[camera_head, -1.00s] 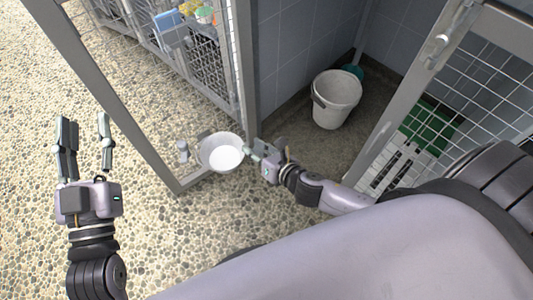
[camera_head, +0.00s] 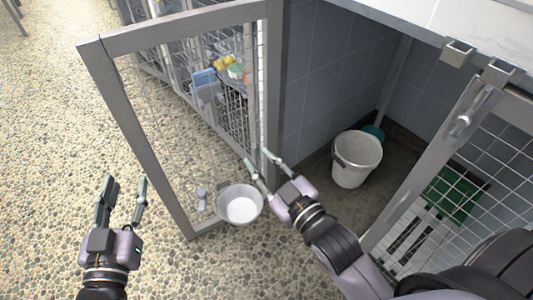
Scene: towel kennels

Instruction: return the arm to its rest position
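My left gripper (camera_head: 122,202) is open and empty, above the pebbled floor at the left. My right gripper (camera_head: 262,170) is open, its fingers spread, just right of and above the white bowl in the picture, with nothing seen between them. The white bowl (camera_head: 240,205) sits at the lower corner of the open kennel door (camera_head: 165,180). My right arm reaches in from the lower right.
A white bucket (camera_head: 352,168) stands inside the tiled kennel, with a teal object (camera_head: 374,132) behind it. A mesh panel (camera_head: 490,150) stands at the right, with a green item (camera_head: 450,190) behind it. Pebbled floor (camera_head: 50,150) at the left is clear.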

